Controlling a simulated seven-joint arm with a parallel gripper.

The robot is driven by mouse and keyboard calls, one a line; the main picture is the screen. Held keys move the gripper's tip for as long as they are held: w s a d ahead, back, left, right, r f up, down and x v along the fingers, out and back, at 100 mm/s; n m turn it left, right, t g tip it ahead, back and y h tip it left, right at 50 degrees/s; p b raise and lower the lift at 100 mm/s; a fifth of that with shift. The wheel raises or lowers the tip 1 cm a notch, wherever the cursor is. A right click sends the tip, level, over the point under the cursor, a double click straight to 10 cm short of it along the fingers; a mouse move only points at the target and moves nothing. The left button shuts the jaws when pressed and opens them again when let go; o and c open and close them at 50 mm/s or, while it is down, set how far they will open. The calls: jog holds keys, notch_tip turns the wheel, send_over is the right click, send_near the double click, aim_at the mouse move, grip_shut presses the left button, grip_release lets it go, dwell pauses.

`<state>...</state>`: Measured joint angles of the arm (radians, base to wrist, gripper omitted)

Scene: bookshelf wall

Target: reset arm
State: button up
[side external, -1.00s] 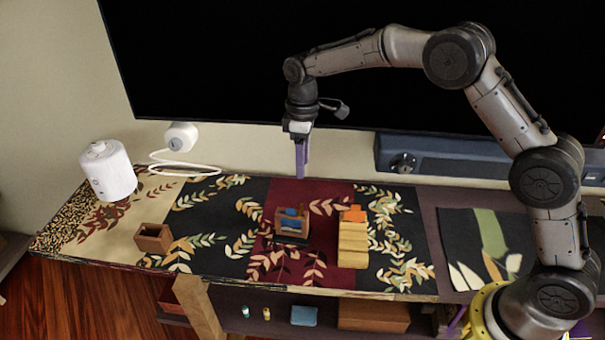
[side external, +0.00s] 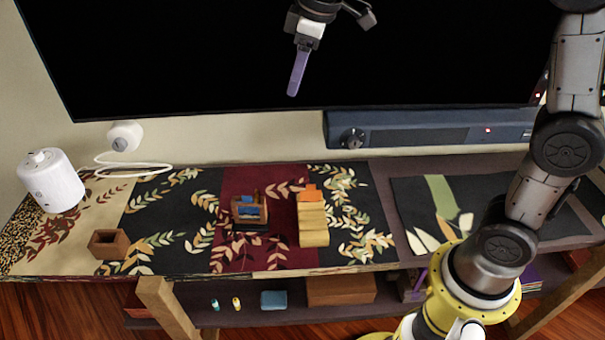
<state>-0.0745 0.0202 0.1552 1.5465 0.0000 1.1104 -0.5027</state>
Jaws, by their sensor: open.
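My gripper (side external: 293,90) is high up at the top of the side external view, in front of the black screen and well above the table. Its purple fingers point down and hold nothing. They overlap in this view, so the gap between them does not show. Most of my arm between the wrist and the lower links is out of the frame at the top.
On the leaf-patterned runner (side external: 150,250) stand a small brown box (side external: 109,245), a wooden box with blue things inside (side external: 250,212) and a yellow block stack (side external: 312,222) with an orange piece. A white cylinder (side external: 50,182) is far left. A soundbar (side external: 430,133) lies behind.

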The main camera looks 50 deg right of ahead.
jog(key=s+d+m+t, duration=0.1)
jog(key=s+d+m, duration=0.1)
jog(key=s, duration=0.9)
jog(key=s+d+m+t, duration=0.1)
jog(key=s+m, duration=0.1)
jog(key=s, duration=0.8)
jog(key=s+f+m, duration=0.2)
jog(key=s+f, duration=0.2)
jog(key=f, duration=0.2)
jog(key=shift+s+f+m, duration=0.25)
jog(key=shift+s+m, duration=0.05)
jog(key=shift+s, duration=0.1)
